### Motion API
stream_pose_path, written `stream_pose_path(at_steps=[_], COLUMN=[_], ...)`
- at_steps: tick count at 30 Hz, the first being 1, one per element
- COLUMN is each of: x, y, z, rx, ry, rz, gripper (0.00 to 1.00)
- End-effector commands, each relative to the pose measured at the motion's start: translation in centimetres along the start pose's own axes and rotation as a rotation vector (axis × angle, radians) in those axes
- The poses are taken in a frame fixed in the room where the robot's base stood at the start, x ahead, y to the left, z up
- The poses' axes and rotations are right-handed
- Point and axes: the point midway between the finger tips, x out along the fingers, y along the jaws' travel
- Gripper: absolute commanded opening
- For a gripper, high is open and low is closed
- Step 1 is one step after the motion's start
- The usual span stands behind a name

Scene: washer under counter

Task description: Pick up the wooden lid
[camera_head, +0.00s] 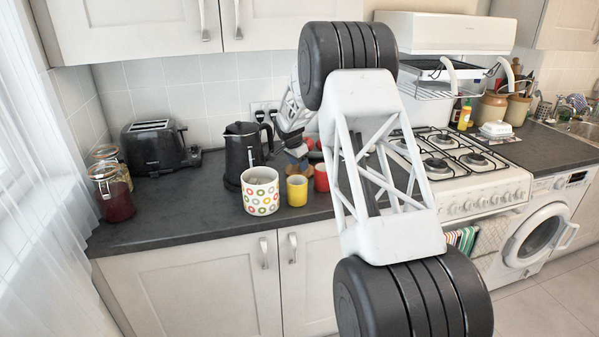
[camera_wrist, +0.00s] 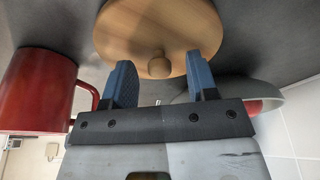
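The wooden lid (camera_wrist: 150,28) is round and pale brown, with a small round knob (camera_wrist: 159,65). In the wrist view it lies at the top, on the dark worktop, cut off by the frame edge. My gripper (camera_wrist: 159,62) is open, with its two blue fingers apart and nothing held between them. In that picture the knob appears between the fingertips; I cannot tell whether the fingers are level with it. In the head view my gripper (camera_head: 298,154) is small and partly hidden behind the mugs and my arm, and the lid is not clearly visible.
A red mug (camera_wrist: 38,92) stands left of the gripper in the wrist view; a grey bowl (camera_wrist: 258,93) is close on the right. In the head view, a patterned pot (camera_head: 260,190), yellow mug (camera_head: 297,191) and black kettle (camera_head: 243,150) stand nearby. The worktop's left front is clear.

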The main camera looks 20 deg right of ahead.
Motion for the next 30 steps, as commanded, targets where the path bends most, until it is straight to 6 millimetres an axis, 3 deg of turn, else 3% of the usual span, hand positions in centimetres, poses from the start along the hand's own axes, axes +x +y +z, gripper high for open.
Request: stream_pose_path(at_steps=[1,10,22,30], x=[0.0,0.0,-0.6,-3.4], y=[0.0,0.0,0.0,-0.1], z=[0.0,0.0,-0.2,-0.9], rx=[0.0,0.0,0.0,0.001], ry=[0.0,0.0,0.001,0.001], rz=[0.0,0.0,-0.001,-0.002], gripper=[0.46,0.0,0.0,0.0])
